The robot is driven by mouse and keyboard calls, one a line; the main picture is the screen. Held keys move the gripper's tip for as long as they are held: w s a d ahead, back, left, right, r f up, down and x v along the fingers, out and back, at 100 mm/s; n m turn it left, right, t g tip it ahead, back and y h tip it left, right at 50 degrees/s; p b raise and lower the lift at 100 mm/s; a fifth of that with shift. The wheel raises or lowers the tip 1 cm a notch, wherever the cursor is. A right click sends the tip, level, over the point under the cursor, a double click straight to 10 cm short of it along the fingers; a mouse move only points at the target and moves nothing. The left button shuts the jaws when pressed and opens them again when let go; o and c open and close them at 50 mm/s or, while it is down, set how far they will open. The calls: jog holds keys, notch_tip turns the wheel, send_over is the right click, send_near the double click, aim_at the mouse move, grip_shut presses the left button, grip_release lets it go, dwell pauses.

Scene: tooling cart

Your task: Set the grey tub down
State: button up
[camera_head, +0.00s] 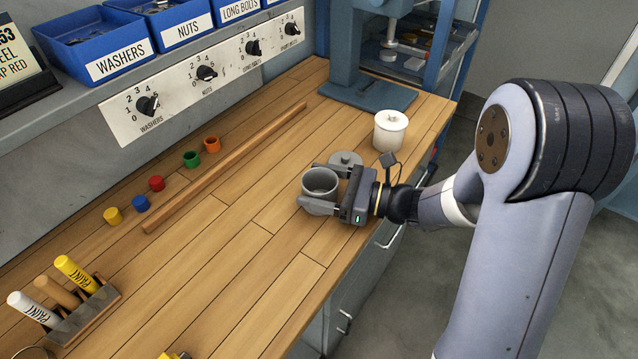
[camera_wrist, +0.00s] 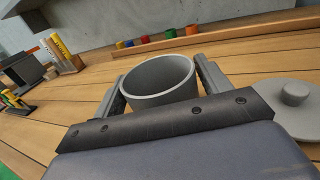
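The grey tub (camera_head: 320,184) is open-topped, upright and without its lid, over the right part of the wooden bench. My gripper (camera_head: 316,190) has one finger on each side of it and appears closed on its walls. In the wrist view the tub (camera_wrist: 158,88) stands between the two fingers of my gripper (camera_wrist: 160,72). Its underside is hidden, so I cannot tell whether it touches the bench. A grey lid with a knob (camera_head: 345,158) lies on the bench just behind the tub; it also shows at the right in the wrist view (camera_wrist: 296,110).
A marker holder (camera_head: 88,312) is at front left. The bench left of the tub is clear.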

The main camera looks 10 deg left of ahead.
jog(key=shift+o, duration=1)
jog(key=shift+r, duration=0.15)
jog(key=shift+d, duration=0.2)
jog(key=d, duration=0.7)
jog(key=s+d, duration=0.1)
jog(key=d, duration=0.3)
jog(key=shift+d, duration=0.3)
